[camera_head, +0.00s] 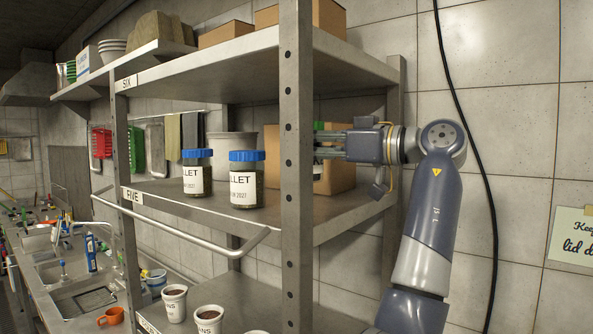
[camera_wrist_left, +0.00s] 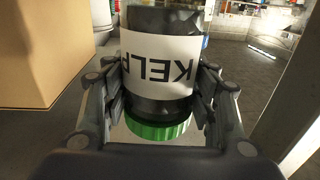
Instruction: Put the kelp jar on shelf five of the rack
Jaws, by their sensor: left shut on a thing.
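The kelp jar (camera_wrist_left: 158,65) is dark with a white KELP label and a green lid (camera_wrist_left: 158,130). In the left wrist view its label reads upside down and my left gripper's fingers (camera_wrist_left: 163,95) close on both its sides. In the head view that gripper (camera_head: 322,152) reaches in from the right at shelf five. The jar (camera_head: 318,172) shows there only as a sliver beside the front post, lid up. Whether its base touches the shelf is hidden. The rack's shelf five (camera_head: 160,200) carries a FIVE tag (camera_head: 133,196). My right gripper is not seen.
Two blue-lidded jars (camera_head: 197,174) (camera_head: 246,180) stand left of the post on shelf five. A cardboard box (camera_head: 342,176) and a pale container (camera_head: 233,146) are behind. The post (camera_head: 297,230) and shelf six (camera_head: 230,60) bound the space. Shelf five's front right is bare.

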